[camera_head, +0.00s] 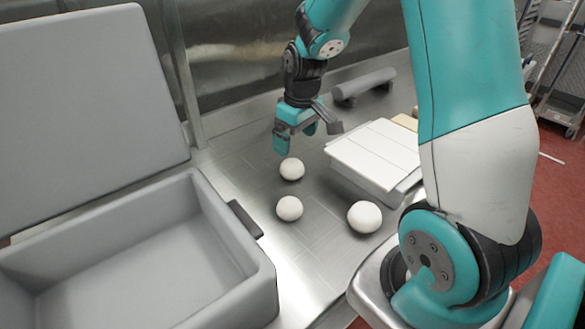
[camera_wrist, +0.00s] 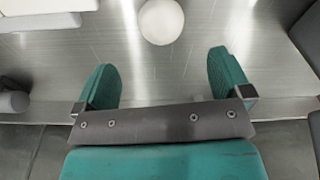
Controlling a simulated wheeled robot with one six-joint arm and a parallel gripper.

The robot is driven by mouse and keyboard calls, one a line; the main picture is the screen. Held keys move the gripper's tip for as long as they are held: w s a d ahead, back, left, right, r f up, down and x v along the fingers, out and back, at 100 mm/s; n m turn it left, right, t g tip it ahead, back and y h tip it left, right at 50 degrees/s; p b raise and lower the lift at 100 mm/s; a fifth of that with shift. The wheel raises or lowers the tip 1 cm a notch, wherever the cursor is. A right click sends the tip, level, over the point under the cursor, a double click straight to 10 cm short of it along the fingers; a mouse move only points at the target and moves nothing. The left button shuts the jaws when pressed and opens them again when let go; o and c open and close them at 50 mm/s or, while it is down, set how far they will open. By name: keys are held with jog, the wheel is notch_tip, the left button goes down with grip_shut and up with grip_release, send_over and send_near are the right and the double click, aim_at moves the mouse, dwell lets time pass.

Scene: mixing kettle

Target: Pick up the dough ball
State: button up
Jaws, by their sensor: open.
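Three white dough balls lie on the metal table. The far dough ball (camera_head: 292,169) is just below and in front of my gripper (camera_head: 296,146) in the head view. The middle dough ball (camera_head: 289,208) lies nearer, and the right dough ball (camera_head: 364,216) lies by the white-topped box. In the wrist view one dough ball (camera_wrist: 161,21) shows at the top, beyond the tips of my gripper (camera_wrist: 166,72) and roughly between its fingers. The fingers are spread apart with nothing between them. The gripper is above the table.
An open grey container (camera_head: 235,262) with a raised lid (camera_head: 85,110) stands at the left. A white-topped box (camera_head: 378,155) stands at the right of the balls. A grey roller-like object (camera_head: 364,85) lies at the back. Bare table (camera_head: 235,170) separates the container and balls.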

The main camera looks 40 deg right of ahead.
aim_at(292, 161)
jog(key=f, duration=0.3)
jog(key=f+p, duration=0.1)
jog(key=f, duration=0.2)
jog(key=w+f, duration=0.1)
jog(key=f, duration=0.1)
jog(key=shift+a+f, duration=0.2)
jog(key=shift+f, duration=0.2)
jog(key=c, duration=1.1)
jog(key=shift+o, duration=0.2)
jog(key=shift+r, duration=0.1)
